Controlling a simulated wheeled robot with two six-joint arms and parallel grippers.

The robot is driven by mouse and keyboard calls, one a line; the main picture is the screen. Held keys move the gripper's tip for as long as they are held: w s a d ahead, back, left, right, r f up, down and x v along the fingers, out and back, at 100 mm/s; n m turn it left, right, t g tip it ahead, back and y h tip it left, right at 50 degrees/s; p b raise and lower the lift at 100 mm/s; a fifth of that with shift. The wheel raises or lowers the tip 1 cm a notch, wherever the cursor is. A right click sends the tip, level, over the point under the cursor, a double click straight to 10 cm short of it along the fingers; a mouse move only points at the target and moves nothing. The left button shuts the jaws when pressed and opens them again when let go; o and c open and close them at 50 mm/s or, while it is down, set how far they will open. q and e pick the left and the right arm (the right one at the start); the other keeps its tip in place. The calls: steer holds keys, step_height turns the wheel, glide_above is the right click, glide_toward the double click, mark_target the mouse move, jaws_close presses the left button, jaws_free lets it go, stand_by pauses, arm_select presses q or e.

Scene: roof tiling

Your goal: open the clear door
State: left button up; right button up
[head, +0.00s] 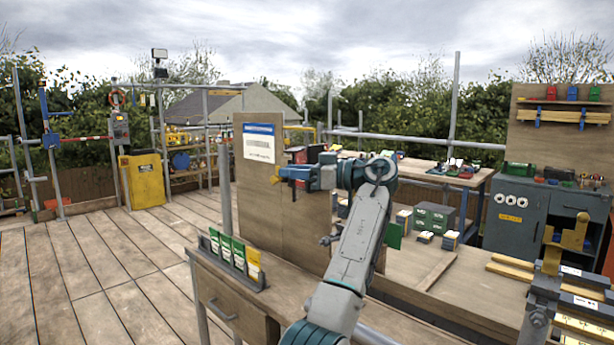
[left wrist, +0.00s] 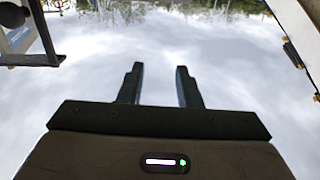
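I cannot make out a clear door in either view. My left gripper (head: 286,174) is at the end of the grey arm that rises from the bottom middle of the head view. It points left, in front of the upright wooden board (head: 262,215). In the left wrist view its two dark fingers (left wrist: 160,85) stand apart with only pale sky between them, so it is open and empty. In the head view I cannot tell its distance from the board. My right gripper is not in view.
A wooden bench (head: 232,285) with a drawer and a rack of green and yellow packets (head: 232,256) stands below the board. A grey cabinet (head: 522,212) is at right. A yellow cabinet (head: 143,180) stands far left. The plank deck (head: 100,265) at left is clear.

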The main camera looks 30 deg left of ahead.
arm_select(q)
steer(key=shift+a, duration=0.2)
steer(key=shift+f, duration=0.1)
steer(key=shift+c, duration=0.4)
